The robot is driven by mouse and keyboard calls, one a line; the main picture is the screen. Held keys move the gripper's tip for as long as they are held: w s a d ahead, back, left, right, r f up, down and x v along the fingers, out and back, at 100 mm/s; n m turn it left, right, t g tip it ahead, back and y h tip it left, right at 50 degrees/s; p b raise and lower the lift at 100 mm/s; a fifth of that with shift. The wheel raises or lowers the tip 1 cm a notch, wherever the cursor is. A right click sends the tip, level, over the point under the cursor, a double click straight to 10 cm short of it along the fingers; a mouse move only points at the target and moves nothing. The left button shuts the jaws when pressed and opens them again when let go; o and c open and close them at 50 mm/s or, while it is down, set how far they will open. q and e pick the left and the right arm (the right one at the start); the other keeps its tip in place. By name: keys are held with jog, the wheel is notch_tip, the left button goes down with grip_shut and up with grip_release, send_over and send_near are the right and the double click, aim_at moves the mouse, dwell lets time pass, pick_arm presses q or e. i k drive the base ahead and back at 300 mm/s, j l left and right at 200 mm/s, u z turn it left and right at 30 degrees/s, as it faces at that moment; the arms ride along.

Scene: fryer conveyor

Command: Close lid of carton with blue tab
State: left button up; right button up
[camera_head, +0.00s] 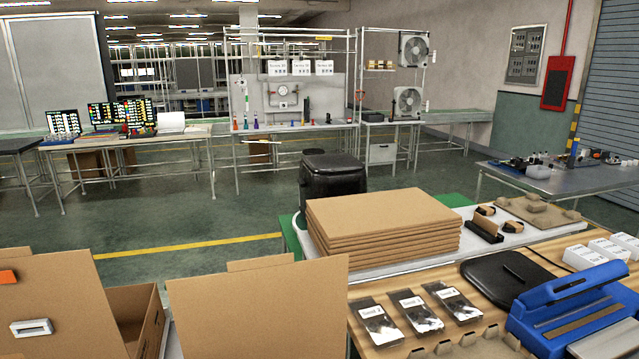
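An open brown carton (150,318) stands at the lower left, partly cut off by the bottom edge. A large raised cardboard panel (75,295) stands at its left, with an orange tab (8,277) at the picture's left edge and a white rectangular frame (30,327) low on it. Another raised cardboard panel (258,312) stands to the right, with a further cardboard edge (260,263) behind it. I cannot tell which carton this right panel belongs to. No blue tab shows on any visible cardboard. Neither of my grippers is in view.
A stack of flat cardboard (385,228) lies on the table right of the panels. Several labelled bags (381,322), a black tray (505,277) and a blue sealing device (575,310) sit on the wooden worktop (445,290). A black bin (333,180) stands behind.

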aim_at(277, 306)
jog(key=k, duration=1.25)
